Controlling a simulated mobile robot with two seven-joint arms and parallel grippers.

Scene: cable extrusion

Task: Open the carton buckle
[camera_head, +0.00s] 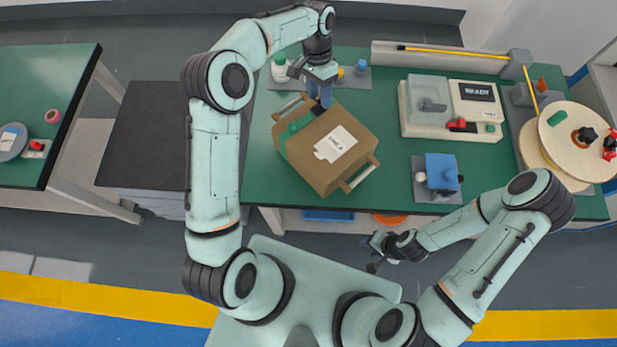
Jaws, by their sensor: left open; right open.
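A brown cardboard carton (318,170) with a white label (336,144) on top stands tilted to the picture edges on the green table. It has a pale handle or buckle (362,176) at its lower right side and another (290,106) at its upper left side. My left gripper (319,109) points down at the carton's far top edge, and its fingertips look close to it; I cannot tell whether they touch. My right gripper (374,258) hangs in front of the table's near edge, apart from the carton, open and empty.
A white machine (452,128) with a display stands right of the carton on the green table (385,100). A blue block on a grey base (441,172) is at the near right. A round wooden spool (572,135) is at the far right. Small bottles (279,66) stand behind the carton.

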